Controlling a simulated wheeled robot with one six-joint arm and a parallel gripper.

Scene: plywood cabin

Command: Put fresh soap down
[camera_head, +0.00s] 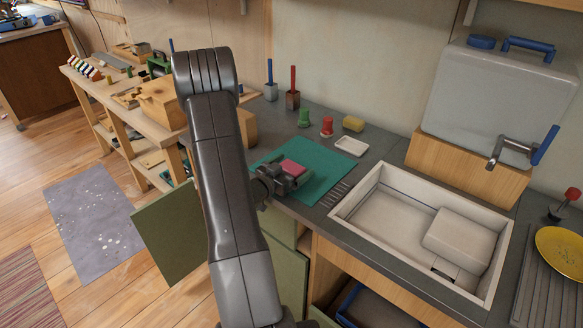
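A pink bar (293,167), which looks like soap, is at my gripper (291,176), over the teal mat (322,172) on the grey counter. The gripper's dark fingers reach right from the wrist and overlap the bar. I cannot tell whether they grip it or whether the bar rests on the mat. A small white dish (351,146) lies to the right of the mat and looks empty. A yellow block (353,124), soap or sponge, sits behind the dish. My arm hides part of the counter's left end.
A white sink (378,203) with a pale box-like object (458,240) in it is to the right, below a tap (497,152). Green (304,117) and red (327,126) small items and two brush holders (292,99) stand at the back. A green cabinet door (180,232) hangs open.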

